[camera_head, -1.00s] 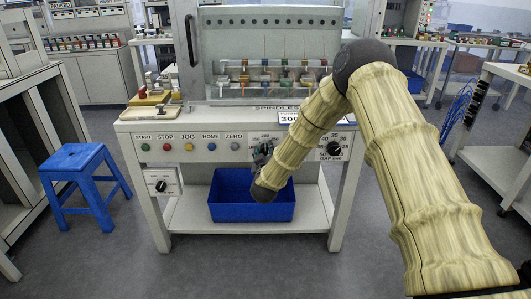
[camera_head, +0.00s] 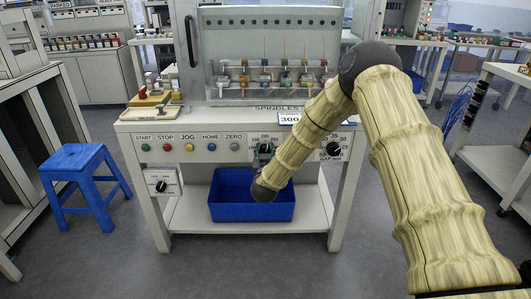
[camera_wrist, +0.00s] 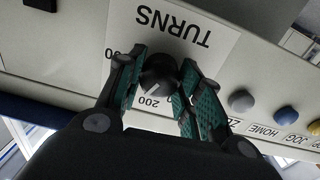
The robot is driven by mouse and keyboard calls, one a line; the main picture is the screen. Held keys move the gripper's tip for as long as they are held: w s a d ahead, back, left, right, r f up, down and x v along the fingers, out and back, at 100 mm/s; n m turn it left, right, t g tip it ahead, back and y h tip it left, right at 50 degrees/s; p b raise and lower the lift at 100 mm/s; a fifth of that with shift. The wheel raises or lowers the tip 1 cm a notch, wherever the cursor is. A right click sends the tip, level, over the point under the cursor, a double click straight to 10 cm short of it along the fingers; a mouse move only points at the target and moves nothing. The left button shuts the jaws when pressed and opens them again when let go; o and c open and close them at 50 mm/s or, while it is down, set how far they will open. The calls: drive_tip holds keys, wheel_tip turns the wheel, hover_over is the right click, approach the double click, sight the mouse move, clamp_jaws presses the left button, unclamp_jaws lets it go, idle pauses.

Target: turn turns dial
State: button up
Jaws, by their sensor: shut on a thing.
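The turns dial (camera_wrist: 158,72) is a round black knob on a pale panel, with the word TURNS upside down beside it in the wrist view. My gripper (camera_wrist: 166,82) has its two green-padded fingers on either side of the knob and is shut on it. A white pointer line on the knob lies near the 200 mark, but its exact setting is hard to read. In the head view, my gripper (camera_head: 264,149) is at the front panel under the SPINDLES label.
A GAP dial (camera_head: 333,149) sits right of my forearm. Coloured buttons (camera_head: 188,147) line the panel's left. A blue bin (camera_head: 230,210) stands on the shelf below, and a blue stool (camera_head: 76,165) is at left. Spindles with coloured parts stand above the panel.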

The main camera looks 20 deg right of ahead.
drive_tip(key=m+b, duration=0.1)
drive_tip(key=m, duration=0.5)
drive_tip(key=m+b, duration=0.1)
drive_tip(key=m, duration=0.5)
drive_tip(key=shift+d+m, duration=0.2)
drive_tip(key=shift+m, duration=0.1)
idle(0.3)
drive_tip(key=o, duration=1)
drive_tip(key=shift+s+d, duration=0.1)
drive_tip(key=shift+o, duration=0.2)
drive_tip(key=shift+a, duration=0.2)
drive_tip(key=v, duration=1.2)
drive_tip(key=shift+d, duration=0.1)
